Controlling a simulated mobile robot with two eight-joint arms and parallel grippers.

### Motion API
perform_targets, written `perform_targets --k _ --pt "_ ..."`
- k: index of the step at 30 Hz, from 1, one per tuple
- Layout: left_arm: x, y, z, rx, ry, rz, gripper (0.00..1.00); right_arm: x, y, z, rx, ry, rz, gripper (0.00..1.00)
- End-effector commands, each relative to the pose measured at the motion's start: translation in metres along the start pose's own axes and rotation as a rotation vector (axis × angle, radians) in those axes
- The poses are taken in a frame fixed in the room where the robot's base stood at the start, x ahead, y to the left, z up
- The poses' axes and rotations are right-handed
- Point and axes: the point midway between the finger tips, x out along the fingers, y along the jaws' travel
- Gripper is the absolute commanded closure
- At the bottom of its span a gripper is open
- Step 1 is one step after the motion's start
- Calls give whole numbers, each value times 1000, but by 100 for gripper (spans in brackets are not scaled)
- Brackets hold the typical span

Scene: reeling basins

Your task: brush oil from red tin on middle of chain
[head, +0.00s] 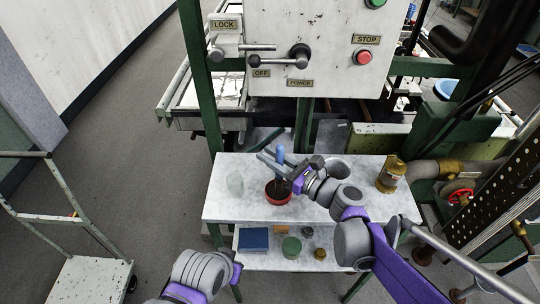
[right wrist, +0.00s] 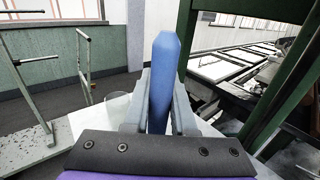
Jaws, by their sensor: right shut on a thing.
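My right gripper (head: 279,165) is shut on an upright brush with a blue handle (head: 281,152), just above the table. In the right wrist view the blue handle (right wrist: 163,75) stands between the two grey fingers (right wrist: 160,108). The red tin (head: 279,196) stands on the white table below the gripper. The brush's lower end is over or in the tin's mouth; the gripper partly hides it, so I cannot tell how deep it is. I cannot make out the chain for sure in either view. Part of my left arm shows at the bottom, but its gripper does not.
On the table (head: 222,211) stand a clear glass (head: 235,184), a grey round vessel (head: 336,168) and a brass can (head: 391,174). The lower shelf holds a blue box (head: 254,240), a green tin (head: 291,247) and small items. A control panel (head: 318,50) rises behind.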

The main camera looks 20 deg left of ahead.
Motion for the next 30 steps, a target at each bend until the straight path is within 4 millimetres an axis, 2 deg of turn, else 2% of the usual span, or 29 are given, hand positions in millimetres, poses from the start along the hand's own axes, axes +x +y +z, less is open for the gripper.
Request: perform_targets --k 30 --pt "6 0 4 0 -3 0 100 0 0 -8 0 0 0 100"
